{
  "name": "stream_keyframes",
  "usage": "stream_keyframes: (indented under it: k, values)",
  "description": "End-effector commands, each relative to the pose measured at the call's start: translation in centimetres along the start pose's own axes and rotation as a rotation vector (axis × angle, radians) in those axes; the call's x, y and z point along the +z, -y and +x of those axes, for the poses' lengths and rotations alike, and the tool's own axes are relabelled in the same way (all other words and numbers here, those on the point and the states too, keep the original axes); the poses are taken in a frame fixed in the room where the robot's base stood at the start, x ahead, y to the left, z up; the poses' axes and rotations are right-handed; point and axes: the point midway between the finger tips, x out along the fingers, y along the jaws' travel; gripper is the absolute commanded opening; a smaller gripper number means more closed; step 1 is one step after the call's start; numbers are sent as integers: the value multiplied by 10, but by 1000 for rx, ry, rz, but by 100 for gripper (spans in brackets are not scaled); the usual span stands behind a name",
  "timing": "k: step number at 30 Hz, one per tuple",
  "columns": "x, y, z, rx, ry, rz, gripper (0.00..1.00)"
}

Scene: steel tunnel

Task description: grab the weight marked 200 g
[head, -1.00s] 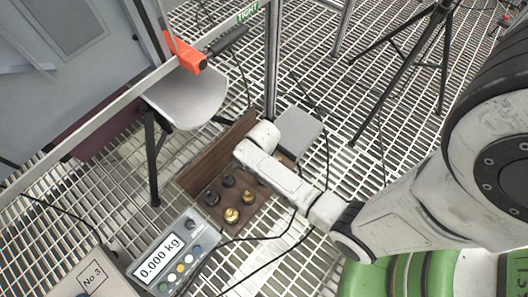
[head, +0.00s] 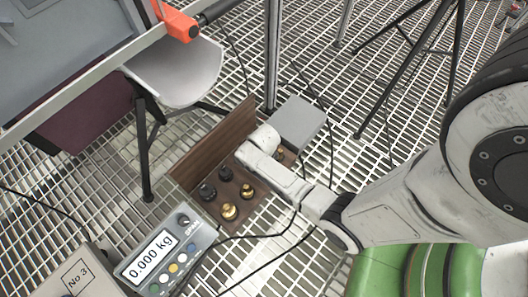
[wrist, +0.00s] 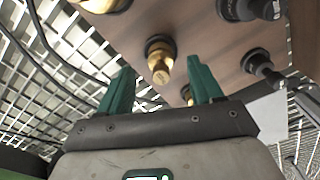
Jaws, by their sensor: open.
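The weights stand on a dark wooden board (head: 215,210) in the head view. Two are black, at the left (head: 207,191) and behind it (head: 225,173); two brass weights stand at the front (head: 229,211) and right (head: 247,191). Another brass weight (head: 280,154) shows past my arm. No mark on any weight is legible, so I cannot tell which is 200 g. In the wrist view my gripper (wrist: 160,65) is open, its green fingers apart. A brass weight (wrist: 160,58) appears between the fingertips, not gripped. My fingers are hidden in the head view.
An upright wooden panel (head: 210,150) backs the board. A scale display (head: 157,254) reading 0.000 kg stands front left, beside a No 3 box (head: 80,280). A grey box (head: 297,122) sits behind my arm. A grey pan (head: 180,72) and tripod legs (head: 410,85) stand on the grating.

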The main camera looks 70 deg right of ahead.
Motion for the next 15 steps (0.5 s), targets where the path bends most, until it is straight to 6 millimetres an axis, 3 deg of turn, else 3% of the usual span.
stream_keyframes:
  k: [1, 7, 15]
  values:
    - [0, 0, 12, 0, 0, 0, 65]
    - [-1, 1, 37, 1, -1, 1, 65]
    - [-1, 1, 40, 0, 0, 0, 65]
